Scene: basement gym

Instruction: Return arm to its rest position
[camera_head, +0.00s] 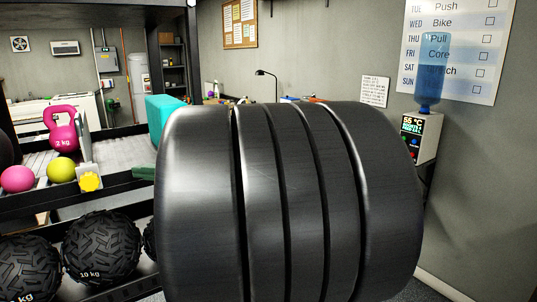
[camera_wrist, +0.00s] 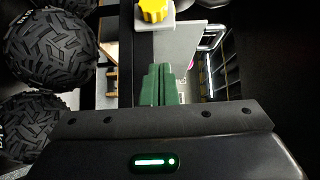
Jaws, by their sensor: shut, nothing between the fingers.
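My gripper (camera_wrist: 158,84) shows in the wrist view as two green fingers lying together, shut and empty. In the head view a small green piece of my gripper (camera_head: 143,173) pokes out at the left of my large dark arm link, by the rack's shelf edge. The rest of the gripper is hidden behind that link. In the wrist view the fingers are below a yellow knob (camera_wrist: 154,10) in the picture; whether they touch anything cannot be told.
A rack shelf (camera_head: 120,153) at left holds a pink kettlebell (camera_head: 63,131), a pink ball (camera_head: 18,179), a yellow ball (camera_head: 61,169) and a teal block (camera_head: 163,118). Black tread-patterned balls (camera_head: 101,247) sit below. A water dispenser (camera_head: 420,135) stands at right.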

